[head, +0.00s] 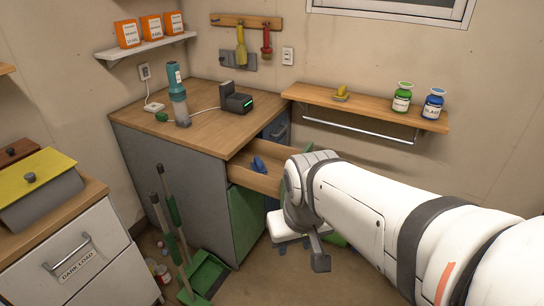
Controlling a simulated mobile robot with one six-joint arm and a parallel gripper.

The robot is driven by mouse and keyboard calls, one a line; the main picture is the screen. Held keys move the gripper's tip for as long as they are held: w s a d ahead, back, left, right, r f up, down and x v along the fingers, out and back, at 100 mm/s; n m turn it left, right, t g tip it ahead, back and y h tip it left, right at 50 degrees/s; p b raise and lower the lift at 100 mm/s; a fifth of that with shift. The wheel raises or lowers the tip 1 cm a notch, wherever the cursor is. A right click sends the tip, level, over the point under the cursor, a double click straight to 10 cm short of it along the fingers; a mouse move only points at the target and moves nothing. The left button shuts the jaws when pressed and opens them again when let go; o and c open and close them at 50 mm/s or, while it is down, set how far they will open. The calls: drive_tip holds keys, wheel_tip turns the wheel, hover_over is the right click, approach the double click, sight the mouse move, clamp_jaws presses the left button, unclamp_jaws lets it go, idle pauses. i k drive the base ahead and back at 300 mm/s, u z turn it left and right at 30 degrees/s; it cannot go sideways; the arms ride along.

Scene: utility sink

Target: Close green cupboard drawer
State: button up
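The cupboard (247,222) has a green front and stands under the wooden worktop. Its top drawer (262,182) is pulled out, and its wooden inside shows. A blue object (258,165) lies in the drawer. A sliver of the drawer's green front (282,190) shows beside my wrist, which hides most of it. My gripper (282,246) is low, in front of the cupboard and below the open drawer. My wrist partly covers it, and its fingers are too small and hidden to tell whether they are open. I cannot tell whether it touches the drawer.
A teal bottle-like device (177,100) and a black charger (236,102) stand on the worktop. A broom and green dustpan (207,272) stand left of the cupboard. A wall shelf (365,112) with a rail is at the right. A white drawer unit (85,250) is at the left.

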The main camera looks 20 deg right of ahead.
sight(274, 155)
drive_tip(key=u, duration=0.1)
drive_tip(key=k, duration=0.3)
drive_tip(key=z, duration=0.45)
drive_tip(key=i, duration=1)
drive_tip(key=z, duration=0.7)
drive_tip(key=k, duration=1.05)
drive_tip(key=u, duration=0.7)
drive_tip(key=i, duration=0.9)
